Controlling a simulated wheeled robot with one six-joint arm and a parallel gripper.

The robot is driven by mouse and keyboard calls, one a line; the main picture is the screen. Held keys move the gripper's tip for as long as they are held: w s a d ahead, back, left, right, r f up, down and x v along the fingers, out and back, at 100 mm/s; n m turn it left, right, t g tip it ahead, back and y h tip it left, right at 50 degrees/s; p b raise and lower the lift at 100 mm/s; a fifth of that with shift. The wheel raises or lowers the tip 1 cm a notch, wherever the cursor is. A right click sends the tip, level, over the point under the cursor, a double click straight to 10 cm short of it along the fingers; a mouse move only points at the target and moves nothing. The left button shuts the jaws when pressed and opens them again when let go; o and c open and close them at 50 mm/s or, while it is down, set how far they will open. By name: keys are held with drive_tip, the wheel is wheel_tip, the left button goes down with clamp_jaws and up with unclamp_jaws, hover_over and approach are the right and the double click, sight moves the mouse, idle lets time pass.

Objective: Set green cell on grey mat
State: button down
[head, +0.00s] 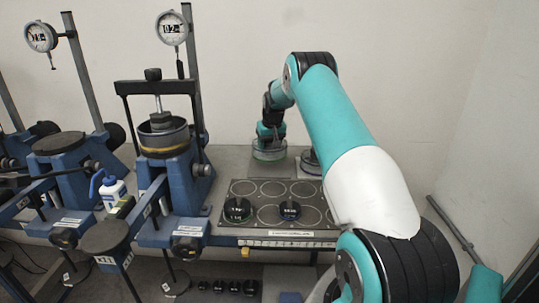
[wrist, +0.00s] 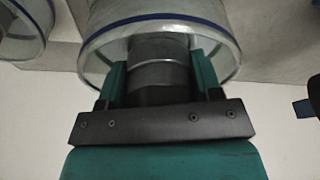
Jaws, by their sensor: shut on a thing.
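A clear round cell (head: 269,153) with a greenish lower edge stands at the back of the bench. My gripper (head: 269,135) is above it, pointing down. In the wrist view my gripper (wrist: 160,80) is shut on the dark ribbed knob in the middle of the clear cell (wrist: 100,45), which shows a blue band there and a green tint at its near edge. Whether its base touches the bench is unclear. A dark grey mat (head: 297,225) with circle outlines lies in front, bearing a green-marked dark puck (head: 237,209) and a blue-marked one (head: 289,210).
A second clear cell (head: 311,162) stands right of the held one, partly behind my arm; a clear cell also shows in the wrist view's left corner (wrist: 22,35). Blue press frames (head: 182,200) with dial gauges fill the left. A white bottle (head: 113,191) stands among them.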

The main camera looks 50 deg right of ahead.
drive_tip(key=shift+d+f+p, duration=0.1)
drive_tip(key=shift+f+p, duration=0.3)
drive_tip(key=shift+f, duration=1.95)
drive_tip(key=shift+f, duration=0.1)
drive_tip(key=shift+c, duration=1.5)
unclamp_jaws()
drive_tip(key=shift+f, duration=0.15)
drive_tip(key=b+v, duration=0.2)
drive_tip(key=v, duration=1)
